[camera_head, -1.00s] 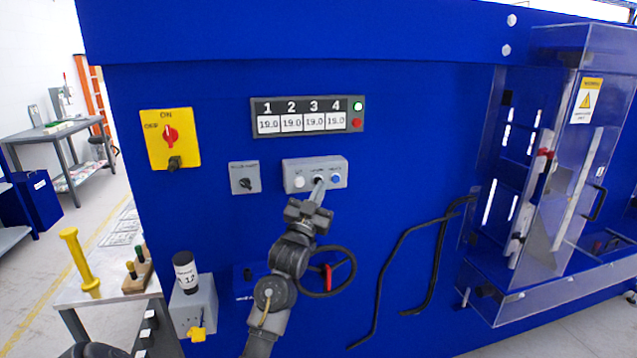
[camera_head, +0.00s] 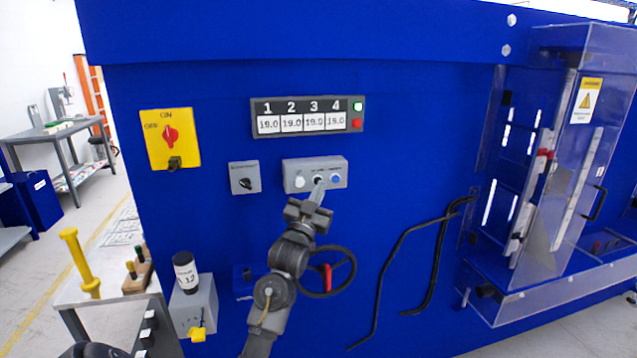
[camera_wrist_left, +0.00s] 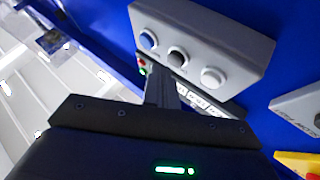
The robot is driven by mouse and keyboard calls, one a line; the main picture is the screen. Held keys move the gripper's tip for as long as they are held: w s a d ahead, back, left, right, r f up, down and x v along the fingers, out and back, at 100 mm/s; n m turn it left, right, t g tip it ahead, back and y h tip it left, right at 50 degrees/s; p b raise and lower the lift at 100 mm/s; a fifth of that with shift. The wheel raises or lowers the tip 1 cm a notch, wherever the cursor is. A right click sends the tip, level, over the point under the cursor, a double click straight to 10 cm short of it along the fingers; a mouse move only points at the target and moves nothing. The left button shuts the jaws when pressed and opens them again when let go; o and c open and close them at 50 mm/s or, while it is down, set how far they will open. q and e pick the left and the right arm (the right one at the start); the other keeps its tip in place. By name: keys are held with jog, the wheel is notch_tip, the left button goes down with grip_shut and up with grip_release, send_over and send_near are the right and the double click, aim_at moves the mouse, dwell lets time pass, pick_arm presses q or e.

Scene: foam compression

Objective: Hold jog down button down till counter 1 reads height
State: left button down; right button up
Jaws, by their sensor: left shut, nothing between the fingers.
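The grey button box (camera_head: 300,163) on the blue panel carries a white button (camera_head: 299,182), a black middle button and a blue button (camera_head: 337,179). Their labels are too small to read. My left gripper (camera_head: 319,186) is shut and empty, its fingertips at the black button, which they partly cover. In the left wrist view the black button (camera_wrist_left: 177,57) lies just beyond the shut fingers (camera_wrist_left: 161,88); I cannot tell if it is pressed. Counter 1 (camera_head: 268,124) is leftmost in the display and seems to read about 19.0, the digits blurred. My right gripper is not seen.
A yellow switch plate (camera_head: 184,128) with a red knob and a small grey selector box (camera_head: 245,178) are to the left. A black handwheel (camera_head: 349,262) is close beside my forearm. Black bent bars (camera_head: 398,240) and a clear guard (camera_head: 600,100) stand at right.

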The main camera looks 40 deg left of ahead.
pick_arm(q)
jog(key=shift+w+a, duration=0.15)
jog(key=shift+a, duration=0.15)
jog(key=shift+w+a, duration=0.25)
jog(key=shift+a, duration=0.1)
dwell(0.7)
jog(key=shift+d, duration=0.15)
dwell(3.7)
jog(key=shift+s+d+p, duration=0.3)
jog(key=shift+s+d, duration=0.2)
jog(key=shift+d, duration=0.05)
jog(key=shift+d, duration=0.1)
jog(key=shift+s+d+p, duration=0.45)
jog(key=shift+s+d, duration=0.25)
jog(key=shift+d, duration=0.3)
jog(key=shift+s+d+p, duration=0.45)
jog(key=shift+s+d, duration=0.25)
jog(key=shift+d, duration=0.25)
